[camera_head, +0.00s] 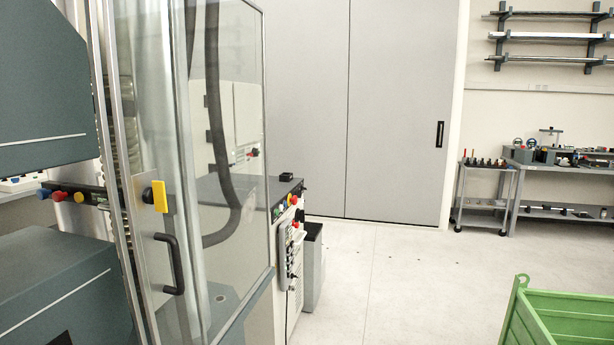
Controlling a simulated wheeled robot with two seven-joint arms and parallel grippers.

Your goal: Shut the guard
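The guard (225,110) is a tall clear panel in a metal frame on the left side of the head view. A black handle (172,262) and a yellow latch piece (159,196) sit on its metal edge strip. To the left of that strip the machine's interior shows without a panel visibly in front of it. I cannot tell the guard's exact angle. Neither of my grippers is in view, and nothing touches the handle.
Dark grey-blue machine blocks (45,85) fill the left side. A control panel (290,255) with coloured knobs and a grey bin (313,265) stand beyond the guard. A green crate (570,310) is at lower right. The floor between (420,270) is clear; a tool cart (487,190) stands behind.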

